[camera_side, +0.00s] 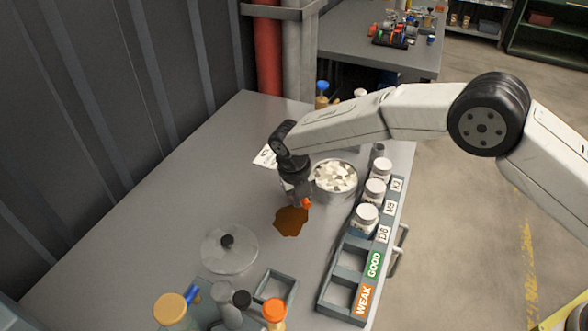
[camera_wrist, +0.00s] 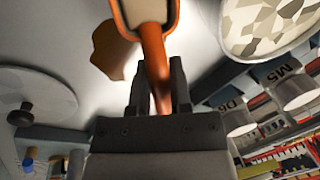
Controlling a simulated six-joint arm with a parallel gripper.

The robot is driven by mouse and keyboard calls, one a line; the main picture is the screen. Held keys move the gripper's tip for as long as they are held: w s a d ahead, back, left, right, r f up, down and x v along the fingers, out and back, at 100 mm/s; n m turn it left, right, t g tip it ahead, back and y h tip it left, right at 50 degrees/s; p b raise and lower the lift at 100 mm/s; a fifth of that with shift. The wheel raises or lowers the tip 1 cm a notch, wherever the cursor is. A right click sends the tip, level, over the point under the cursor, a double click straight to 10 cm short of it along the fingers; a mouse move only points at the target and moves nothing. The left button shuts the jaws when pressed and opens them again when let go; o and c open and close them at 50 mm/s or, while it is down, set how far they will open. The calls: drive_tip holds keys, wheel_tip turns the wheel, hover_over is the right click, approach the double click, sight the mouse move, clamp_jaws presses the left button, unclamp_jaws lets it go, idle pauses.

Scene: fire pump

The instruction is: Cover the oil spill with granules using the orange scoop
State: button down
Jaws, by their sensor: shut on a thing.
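The oil spill (camera_side: 289,224) is a brown patch on the grey table, and its brown shape (camera_wrist: 108,55) also shows in the wrist view. My gripper (camera_side: 299,195) is low over the table beside the spill's upper edge. In the wrist view, my gripper (camera_wrist: 158,88) is shut on the handle of the orange scoop (camera_wrist: 152,48). The scoop's pale inside is partly cut off by the frame, so I cannot tell whether it holds granules. Only a little orange of the scoop (camera_side: 307,203) shows in the side view. The round dish (camera_side: 317,188) of pale granules (camera_side: 336,175) stands behind and right of the gripper.
A clear round lid (camera_side: 230,250) with a black knob lies front left. A grey rack (camera_side: 330,290) with white-capped jars (camera_side: 366,217) and WEAK and GOOD labels runs along the right edge. Several bottles (camera_side: 275,311) stand at the front. The left of the table is clear.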

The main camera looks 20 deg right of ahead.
drive_tip(key=shift+f, duration=1)
idle(0.4)
drive_tip(key=shift+s+a, duration=0.1)
drive_tip(key=shift+s+a+r, duration=0.1)
drive_tip(key=shift+s+a, duration=1)
drive_tip(key=shift+a, duration=0.05)
drive_tip(key=shift+s+a, duration=1.15)
drive_tip(key=shift+s, duration=0.05)
drive_tip(key=shift+s+a, duration=1.15)
drive_tip(key=shift+s, duration=0.05)
drive_tip(key=shift+a, duration=0.1)
drive_tip(key=shift+s+a, duration=1.1)
drive_tip(key=shift+s, duration=0.05)
